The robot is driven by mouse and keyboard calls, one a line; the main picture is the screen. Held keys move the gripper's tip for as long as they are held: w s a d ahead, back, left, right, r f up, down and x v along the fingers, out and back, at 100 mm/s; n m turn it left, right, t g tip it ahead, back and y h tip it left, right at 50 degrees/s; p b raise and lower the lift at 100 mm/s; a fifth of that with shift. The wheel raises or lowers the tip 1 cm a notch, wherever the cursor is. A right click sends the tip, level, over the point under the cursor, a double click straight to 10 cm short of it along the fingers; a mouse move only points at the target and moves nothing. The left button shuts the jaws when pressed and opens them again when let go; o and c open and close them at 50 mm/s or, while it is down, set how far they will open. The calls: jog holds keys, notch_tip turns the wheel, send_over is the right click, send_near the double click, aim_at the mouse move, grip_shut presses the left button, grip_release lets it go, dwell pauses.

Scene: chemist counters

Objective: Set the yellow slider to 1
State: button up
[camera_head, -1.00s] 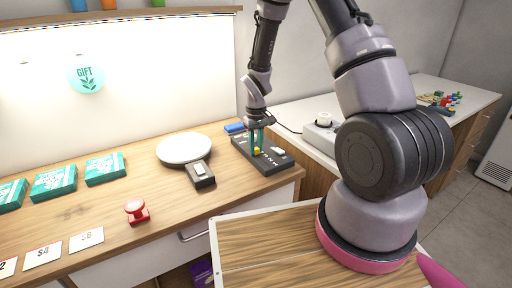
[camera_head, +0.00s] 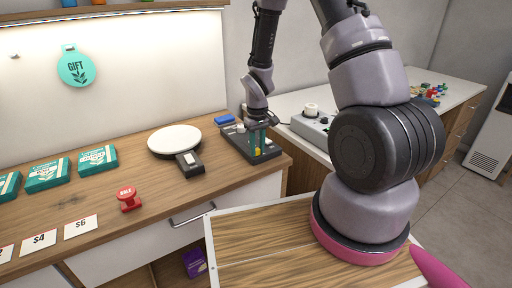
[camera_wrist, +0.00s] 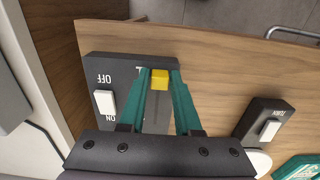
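The yellow slider (camera_head: 257,152) is a small yellow knob on a dark control panel (camera_head: 274,156) near the right end of the wooden counter. In the wrist view the yellow slider (camera_wrist: 160,80) lies between the tips of my gripper (camera_wrist: 161,84). In the head view my gripper (camera_head: 258,140) points down at the panel. A white ON/OFF rocker (camera_wrist: 104,103) sits beside the slider on the panel. Most of the number scale is hidden by the fingers.
A round white plate (camera_head: 175,138) with a dark switch box (camera_head: 190,163) stands left of the panel. A blue block (camera_head: 224,119) lies behind it. A red stamp (camera_head: 128,198) and teal boxes (camera_head: 98,159) are farther left. A grey device (camera_head: 312,126) stands on the white counter.

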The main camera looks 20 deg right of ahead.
jog(key=shift+o, duration=1.2)
notch_tip(320, 180, up, 11)
notch_tip(320, 180, up, 18)
jog(key=m+t, duration=0.3)
jog(key=m, duration=0.1)
send_over(258, 150)
jog(key=s+d, duration=0.3)
jog(key=s, duration=0.2)
jog(key=s+d+r+m+t+y, duration=0.1)
jog(key=s+r+m+t+y, duration=0.1)
jog(key=s+r, duration=0.9)
jog(key=shift+s+d+m+t, duration=0.15)
jog(key=shift+s+m+t, duration=0.75)
jog(key=shift+t, duration=0.2)
